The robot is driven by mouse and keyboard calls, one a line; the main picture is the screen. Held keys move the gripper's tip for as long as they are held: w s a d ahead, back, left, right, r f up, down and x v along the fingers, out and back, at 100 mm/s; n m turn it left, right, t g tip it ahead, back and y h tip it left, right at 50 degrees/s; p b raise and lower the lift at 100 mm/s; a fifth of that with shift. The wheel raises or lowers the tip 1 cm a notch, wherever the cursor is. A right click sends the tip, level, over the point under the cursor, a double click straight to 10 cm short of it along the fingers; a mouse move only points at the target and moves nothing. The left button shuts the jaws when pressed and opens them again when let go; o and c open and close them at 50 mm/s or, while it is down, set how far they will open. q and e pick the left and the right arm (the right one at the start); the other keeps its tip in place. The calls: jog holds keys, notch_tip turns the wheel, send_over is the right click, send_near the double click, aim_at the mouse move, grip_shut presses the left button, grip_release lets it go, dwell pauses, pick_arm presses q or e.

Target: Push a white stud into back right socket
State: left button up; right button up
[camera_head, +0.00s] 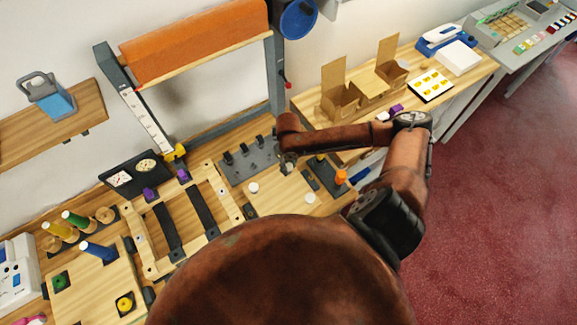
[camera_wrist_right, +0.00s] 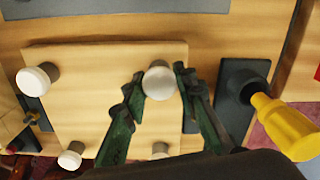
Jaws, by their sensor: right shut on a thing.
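A pale wooden block (camera_wrist_right: 100,110) carries white round-headed studs near its corners in the right wrist view. One white stud (camera_wrist_right: 160,82) is between the fingertips of my right gripper (camera_wrist_right: 159,84), which is shut on it near the block's upper right corner. How deep this stud sits is hidden. Other studs show at the upper left (camera_wrist_right: 33,80), lower left (camera_wrist_right: 70,158) and lower right (camera_wrist_right: 160,150); the last is partly covered. In the head view, my right gripper (camera_head: 287,160) is over the block, and white studs (camera_head: 253,188) show nearby. My left gripper is not in view.
A dark plate with a yellow-handled tool (camera_wrist_right: 285,125) is close right of my right gripper. A grey plate with black pegs (camera_head: 250,160) lies behind the block. A wooden frame with dark straps (camera_head: 190,215) stands to the left. Cardboard boxes (camera_head: 340,100) are at the back right.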

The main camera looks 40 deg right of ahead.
jog(key=shift+f, duration=0.25)
jog(key=o, duration=0.9)
jog(key=shift+o, duration=0.2)
jog(key=shift+o, duration=1.4)
notch_tip(320, 180, up, 6)
jog(key=p, duration=0.7)
jog(key=shift+a+f, duration=0.1)
